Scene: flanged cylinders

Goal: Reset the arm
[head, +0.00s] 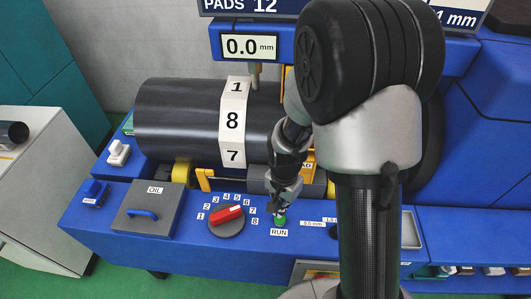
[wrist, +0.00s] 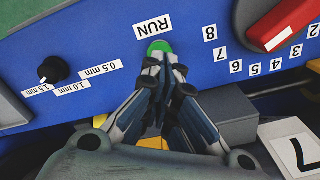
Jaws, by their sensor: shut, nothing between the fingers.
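My gripper (head: 279,209) is shut and empty, pointing down at the front of the blue machine panel. In the wrist view its closed fingertips (wrist: 160,62) are right at the green RUN button (wrist: 159,46) and cover part of it. The green RUN button also shows in the head view (head: 280,221), just under the fingertips. I cannot tell whether the fingertips touch it. My arm rises from the lower right of the head view and hides part of the machine behind it.
A dial with a red handle (head: 227,214), numbered 1 to 8, sits left of the button. An OIL lid (head: 148,209) is further left. A large dark cylinder (head: 180,120) lies behind, under a 0.0 mm display (head: 249,47). A small black knob (wrist: 54,70) has mm labels.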

